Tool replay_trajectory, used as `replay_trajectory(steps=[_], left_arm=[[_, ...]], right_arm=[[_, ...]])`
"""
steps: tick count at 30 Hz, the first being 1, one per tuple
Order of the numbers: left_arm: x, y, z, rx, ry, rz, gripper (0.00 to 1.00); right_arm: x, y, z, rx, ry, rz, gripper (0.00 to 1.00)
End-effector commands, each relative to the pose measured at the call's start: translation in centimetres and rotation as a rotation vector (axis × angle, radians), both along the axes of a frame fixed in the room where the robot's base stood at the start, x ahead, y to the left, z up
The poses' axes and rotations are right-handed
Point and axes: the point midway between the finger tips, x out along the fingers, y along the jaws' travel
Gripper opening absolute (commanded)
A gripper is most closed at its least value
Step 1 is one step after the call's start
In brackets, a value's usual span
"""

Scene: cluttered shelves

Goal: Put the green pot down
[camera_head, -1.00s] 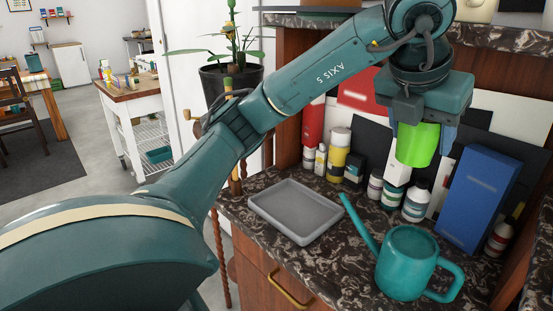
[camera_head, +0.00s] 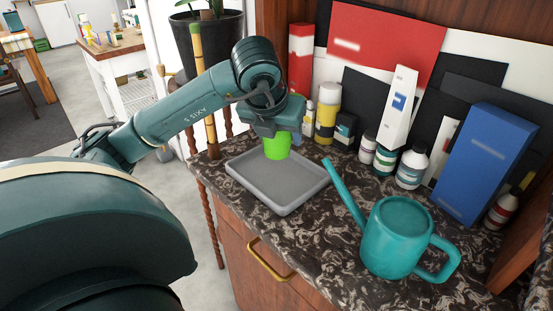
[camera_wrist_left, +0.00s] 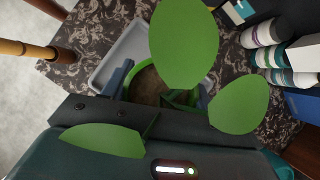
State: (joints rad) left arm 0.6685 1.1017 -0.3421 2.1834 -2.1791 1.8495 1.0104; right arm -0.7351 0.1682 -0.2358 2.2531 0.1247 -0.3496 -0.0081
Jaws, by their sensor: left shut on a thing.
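The bright green pot (camera_head: 277,148) is upright in my left gripper (camera_head: 276,135), over the back part of the grey tray (camera_head: 262,198). I cannot tell whether its base touches the tray. In the left wrist view, the fingers are on either side of the pot's green rim (camera_wrist_left: 138,82), with brown soil inside. Large green leaves (camera_wrist_left: 184,45) rise from it and hide part of the pot and the tray (camera_wrist_left: 112,64). My right gripper is not in view.
A teal watering can (camera_head: 395,240) stands right of the tray, its spout near the tray's right edge. Several bottles (camera_head: 412,168) and a blue box (camera_head: 485,165) line the back of the dark marbled counter (camera_head: 320,240). A wooden post stands at the left.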

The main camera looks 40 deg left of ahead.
Motion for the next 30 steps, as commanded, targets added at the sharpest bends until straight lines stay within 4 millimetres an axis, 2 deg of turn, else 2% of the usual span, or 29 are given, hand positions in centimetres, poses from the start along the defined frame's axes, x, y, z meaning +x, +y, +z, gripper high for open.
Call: replay_trajectory(steps=[12, 19, 26, 27, 30], left_arm=[[0.0, 0.0, -5.2, 0.001, 0.001, 0.000, 0.30], [0.0, 0.0, -5.6, 0.000, -0.002, -0.001, 0.30], [0.0, 0.0, -6.1, 0.000, -0.002, -0.001, 0.30], [0.0, 0.0, -6.0, 0.000, -0.001, -0.001, 0.61], [0.0, 0.0, -5.9, 0.000, -0.001, -0.001, 0.69]], right_arm=[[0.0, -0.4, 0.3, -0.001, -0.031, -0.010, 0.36], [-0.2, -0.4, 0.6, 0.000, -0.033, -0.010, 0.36], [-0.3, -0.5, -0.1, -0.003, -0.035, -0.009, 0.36], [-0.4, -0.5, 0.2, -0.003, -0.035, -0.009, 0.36], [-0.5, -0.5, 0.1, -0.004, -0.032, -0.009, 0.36]])
